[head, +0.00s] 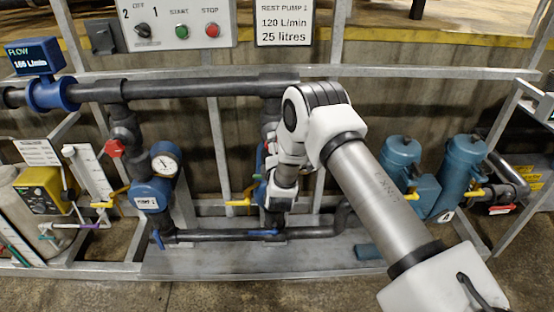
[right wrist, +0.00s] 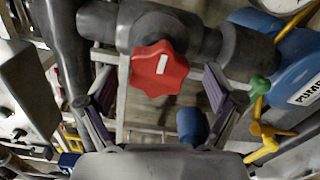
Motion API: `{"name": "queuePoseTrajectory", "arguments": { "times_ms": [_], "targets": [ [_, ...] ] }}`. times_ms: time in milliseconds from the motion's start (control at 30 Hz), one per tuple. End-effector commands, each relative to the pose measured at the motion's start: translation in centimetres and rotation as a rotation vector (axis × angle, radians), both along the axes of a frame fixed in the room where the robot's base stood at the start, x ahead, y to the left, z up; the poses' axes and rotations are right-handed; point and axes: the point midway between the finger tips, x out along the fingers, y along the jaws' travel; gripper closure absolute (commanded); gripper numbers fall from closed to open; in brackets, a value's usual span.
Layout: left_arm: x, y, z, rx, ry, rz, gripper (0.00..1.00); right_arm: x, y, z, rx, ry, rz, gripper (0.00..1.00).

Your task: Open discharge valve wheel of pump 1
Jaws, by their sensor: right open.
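The red valve wheel (right wrist: 158,68), lobed with a white mark, faces me in the right wrist view. It sits on a dark grey pipe body beside a blue pump (right wrist: 293,88) whose label number is cut off. My right gripper (right wrist: 161,95) is open, with its purple-padded fingers on either side of the wheel's lower part. I cannot tell whether they touch it. My left gripper is not in view.
Another blue pump (head: 152,194) with a gauge and red wheel (head: 116,148) stands left. A green knob (right wrist: 260,84) and yellow lever (right wrist: 262,125) lie right of the fingers. The metal frame rail (head: 400,72) crosses behind; blue filters (head: 402,158) stand right.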

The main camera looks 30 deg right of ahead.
Motion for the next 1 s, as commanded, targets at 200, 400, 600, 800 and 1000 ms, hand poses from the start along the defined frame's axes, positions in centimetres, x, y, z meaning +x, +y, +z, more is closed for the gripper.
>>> {"name": "queuePoseTrajectory", "arguments": {
  "times_ms": [200,400,600,800,1000],
  "targets": [
    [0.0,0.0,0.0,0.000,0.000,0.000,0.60,-4.8,3.1,-0.1,0.000,0.005,0.003,0.09],
    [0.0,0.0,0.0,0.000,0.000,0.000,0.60,-7.7,4.8,-0.1,0.001,0.003,0.001,0.09],
    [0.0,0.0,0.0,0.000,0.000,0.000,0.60,-8.2,5.0,0.0,0.001,0.001,0.000,0.09],
    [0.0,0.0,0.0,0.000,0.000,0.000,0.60,-8.2,5.0,0.0,0.001,0.001,0.000,0.09],
    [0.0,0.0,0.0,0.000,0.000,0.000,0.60,-8.3,5.0,-0.4,0.001,0.007,0.000,0.09]
  ]
}}
